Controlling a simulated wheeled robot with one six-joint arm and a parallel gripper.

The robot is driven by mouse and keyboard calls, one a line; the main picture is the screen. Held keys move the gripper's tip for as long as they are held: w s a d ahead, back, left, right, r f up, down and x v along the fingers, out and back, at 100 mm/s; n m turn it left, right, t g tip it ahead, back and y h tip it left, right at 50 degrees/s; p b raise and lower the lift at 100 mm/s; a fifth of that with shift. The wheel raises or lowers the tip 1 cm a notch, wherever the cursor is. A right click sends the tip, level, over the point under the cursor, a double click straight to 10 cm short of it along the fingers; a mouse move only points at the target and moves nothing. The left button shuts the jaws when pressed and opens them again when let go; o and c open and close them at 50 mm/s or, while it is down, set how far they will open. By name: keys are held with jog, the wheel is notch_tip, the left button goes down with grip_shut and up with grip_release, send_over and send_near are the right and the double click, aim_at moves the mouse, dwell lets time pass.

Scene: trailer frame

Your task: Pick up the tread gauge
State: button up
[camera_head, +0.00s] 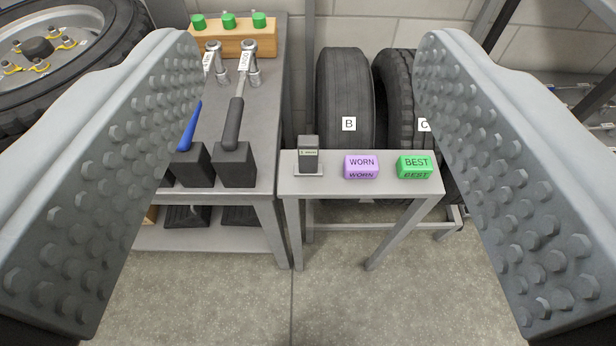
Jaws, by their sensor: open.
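The tread gauge (308,155) appears to be the small dark grey upright device with a little display, standing at the left end of a narrow grey side table (330,187). My gripper (312,150) is open, with its two studded grey fingers wide apart at the left and right of the picture. The gauge shows between the fingers, farther away, and nothing touches it. Nothing is held.
On the same table stand a purple WORN block (361,167) and a green BEST block (415,167). Tires B (345,90) and C (397,85) stand behind. A workbench (262,130) at left holds a torque wrench (236,108) and a blue-handled tool (190,127). The front floor is clear.

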jog(key=w+f+g, duration=0.6)
jog(key=w+g, duration=0.1)
jog(key=w, duration=0.6)
jog(key=g, duration=0.9)
send_over(308, 140)
notch_tip(308, 140, down, 10)
notch_tip(308, 140, down, 11)
jog(key=shift+s+a+f, duration=0.1)
jog(key=shift+a, duration=0.05)
jog(key=shift+f, duration=3.2)
jog(key=c, duration=1.1)
jog(key=shift+c, duration=0.2)
jog(key=shift+r, duration=0.15)
